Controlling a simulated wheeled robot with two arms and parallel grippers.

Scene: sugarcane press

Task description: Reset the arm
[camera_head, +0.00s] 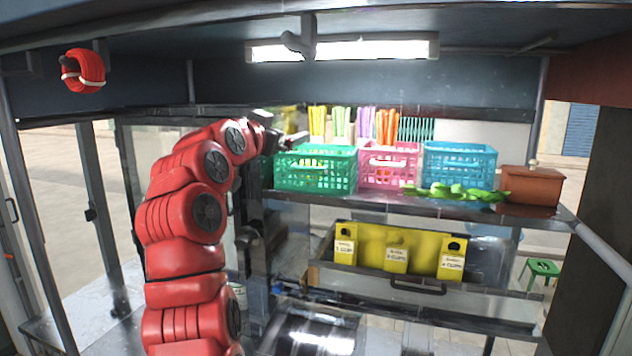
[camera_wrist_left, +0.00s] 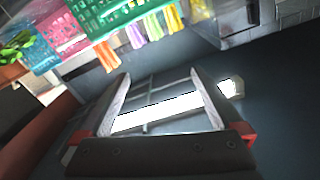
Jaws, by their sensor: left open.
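My left arm is red and rises from the bottom of the head view, bending toward the shelf at the top. My left gripper (camera_head: 292,137) is small and dark at the arm's end, close to the upper left of the green basket (camera_head: 316,180). In the left wrist view its two fingers (camera_wrist_left: 160,76) are spread apart with nothing between them. Behind them are the dark ceiling and the bright lamp (camera_wrist_left: 158,110). My right gripper is in neither view.
A pink basket (camera_head: 390,177) and a blue basket (camera_head: 460,166) stand on the shelf (camera_head: 380,202), with green leaves (camera_head: 455,193) and a brown box (camera_head: 531,186). Below is a yellow panel (camera_head: 372,243) with tags. A red coil (camera_head: 83,71) hangs upper left.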

